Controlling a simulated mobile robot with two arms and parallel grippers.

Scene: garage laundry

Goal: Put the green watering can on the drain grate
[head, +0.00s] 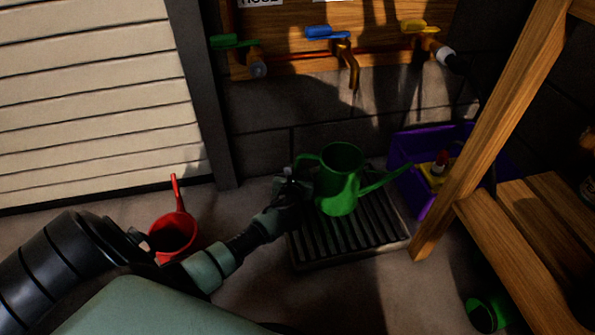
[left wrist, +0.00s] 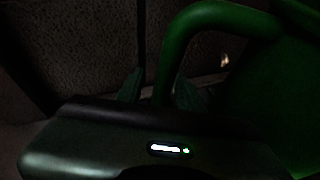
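The green watering can (head: 340,180) is upright over the back part of the dark slatted drain grate (head: 345,238) and appears to stand on it. Its spout points right and its handle points left, toward my left gripper (head: 300,183). In the left wrist view the fingertips (left wrist: 160,90) are on either side of the green handle (left wrist: 174,60). A dark gap shows between the left finger and the handle, so the gripper looks open around it. That view is very dark. My right gripper is not in view.
A red pot with a long handle (head: 173,234) is on the floor at left. A purple bin (head: 405,150) stands behind the grate at right. A wooden frame (head: 500,115) blocks the right side. A green container (head: 487,313) lies below it. Taps (head: 345,50) are on the wall above.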

